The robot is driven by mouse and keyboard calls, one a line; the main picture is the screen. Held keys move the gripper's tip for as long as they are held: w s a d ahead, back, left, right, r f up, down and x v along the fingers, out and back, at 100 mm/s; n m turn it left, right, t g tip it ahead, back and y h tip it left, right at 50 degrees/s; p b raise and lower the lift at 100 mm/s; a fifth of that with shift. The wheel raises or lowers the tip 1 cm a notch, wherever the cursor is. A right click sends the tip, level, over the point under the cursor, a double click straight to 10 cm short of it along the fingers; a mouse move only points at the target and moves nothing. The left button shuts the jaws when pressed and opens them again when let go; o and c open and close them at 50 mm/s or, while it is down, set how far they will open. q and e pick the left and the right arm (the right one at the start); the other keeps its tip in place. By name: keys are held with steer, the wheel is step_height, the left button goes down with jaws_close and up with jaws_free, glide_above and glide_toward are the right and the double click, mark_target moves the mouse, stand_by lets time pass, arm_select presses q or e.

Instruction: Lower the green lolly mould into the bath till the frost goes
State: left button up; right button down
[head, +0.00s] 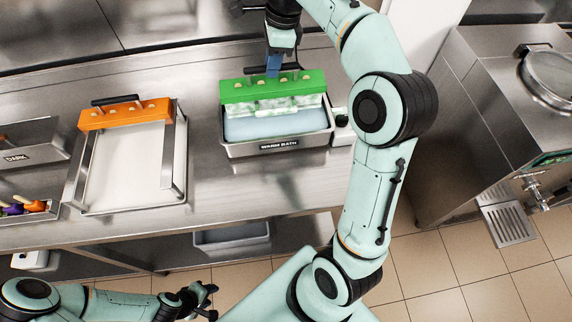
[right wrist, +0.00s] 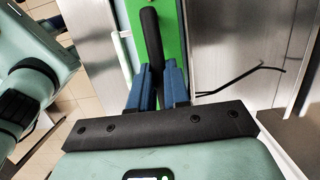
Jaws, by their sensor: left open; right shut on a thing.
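The green lolly mould (head: 232,94) is level over the bath, with several pale stick ends along its top. White frost covers its lollies (head: 275,106). They hang just above or at the pale blue water (head: 275,126); I cannot tell whether their tips touch it. The steel bath (head: 235,151) is labelled "WARM BATH". My right gripper (head: 274,68) is shut on the mould's black handle, which shows with the green top in the right wrist view (right wrist: 151,35). My left gripper (head: 203,300) is open and empty at the bottom, away from the bench.
An orange mould (head: 126,114) lies across a steel rack tray (head: 181,170) to the left. A bin labelled "DARK" (head: 28,152) and a tray of coloured lollies (head: 25,208) stand further left. A machine with a spout (head: 535,190) is at right. Bare bench (head: 205,185) lies between tray and bath.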

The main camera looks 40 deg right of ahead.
mark_target(274, 100)
steer(key=shift+f+b, duration=0.5)
steer(key=shift+f, duration=0.6)
arm_select(q)
steer(key=s+f+b, duration=0.3)
steer(key=s+f, duration=0.2)
steer(key=shift+s+g, duration=0.15)
steer(key=shift+g, duration=0.25)
arm_select(e)
steer(key=shift+f, duration=3.75)
stand_by(2.2)
